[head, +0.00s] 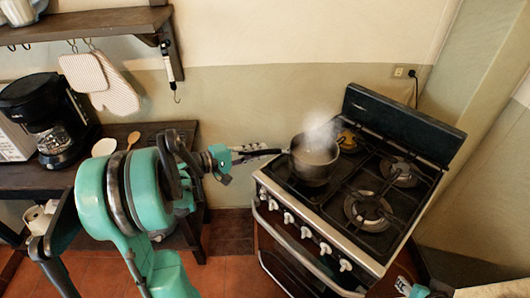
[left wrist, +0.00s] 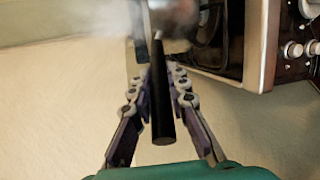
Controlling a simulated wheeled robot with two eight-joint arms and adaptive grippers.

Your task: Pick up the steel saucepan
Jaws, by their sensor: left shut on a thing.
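The steel saucepan (head: 314,158) sits at the left side of the stove, with steam rising from it. Its dark handle (head: 259,152) points left, past the stove's edge. My left gripper (head: 254,150) comes in from the left and is shut on the handle. In the left wrist view the black handle (left wrist: 160,100) runs between the two fingers of the left gripper (left wrist: 160,88), and part of the steel pan (left wrist: 172,18) shows at the top. Whether the pan touches the burner is hard to tell.
The black stove (head: 372,212) has free burners to the right of the pan and knobs along its front. A dark wooden table (head: 120,133) at left holds a coffee maker (head: 45,118), a small white dish and a wooden spoon. A wall shelf (head: 85,24) hangs above, with mitts below it.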

